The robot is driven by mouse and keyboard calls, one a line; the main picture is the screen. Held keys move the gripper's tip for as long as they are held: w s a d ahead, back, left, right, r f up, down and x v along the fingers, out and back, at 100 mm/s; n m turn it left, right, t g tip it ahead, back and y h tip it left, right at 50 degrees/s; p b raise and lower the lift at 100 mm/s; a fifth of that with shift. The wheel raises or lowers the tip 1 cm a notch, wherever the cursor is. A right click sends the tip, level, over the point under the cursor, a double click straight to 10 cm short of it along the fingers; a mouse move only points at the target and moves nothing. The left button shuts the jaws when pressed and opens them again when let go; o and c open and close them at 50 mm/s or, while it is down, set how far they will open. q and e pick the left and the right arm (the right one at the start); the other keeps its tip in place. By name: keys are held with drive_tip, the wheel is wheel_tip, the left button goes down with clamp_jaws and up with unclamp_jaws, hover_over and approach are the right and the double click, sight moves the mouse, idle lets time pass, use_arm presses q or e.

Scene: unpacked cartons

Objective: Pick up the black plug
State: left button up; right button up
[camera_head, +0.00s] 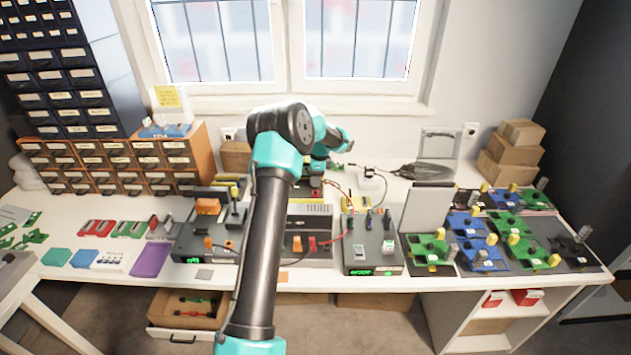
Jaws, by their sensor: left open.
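My left arm comes up from the bottom middle and bends at a black and teal joint. Its teal far end, with the left gripper (345,138), is over the back of the table near the wall; the fingers are small and partly hidden by the arm. A small black item that looks like the black plug (370,171) sits on a white block (372,184) at the back, right of and below the gripper. The gripper appears apart from it, with nothing visible in its grip. My right gripper is not in view.
Grey instruments (371,240) with cables stand along the middle of the white table (110,272). Green and blue circuit boards (478,236) cover the right side. A coiled black cable (422,171) lies at the back. Cartons (508,160) stand back right, a drawer cabinet (110,160) back left.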

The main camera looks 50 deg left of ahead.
use_arm(q)
drive_tip(key=shift+c, duration=0.3)
clamp_jaws()
idle(0.3)
drive_tip(key=shift+r, duration=1.7)
drive_tip(key=shift+s+d+r, duration=0.15)
drive_tip(key=shift+s+d, duration=0.05)
drive_tip(key=shift+d, duration=0.05)
drive_tip(key=s+d, duration=0.3)
drive_tip(key=s+d+r, duration=0.1)
drive_tip(key=s+d, duration=0.2)
drive_tip(key=d, duration=0.1)
drive_tip(key=s+d, duration=0.4)
drive_tip(key=shift+d+r, duration=0.15)
drive_tip(key=shift+d, duration=0.1)
drive_tip(key=shift+s, duration=0.1)
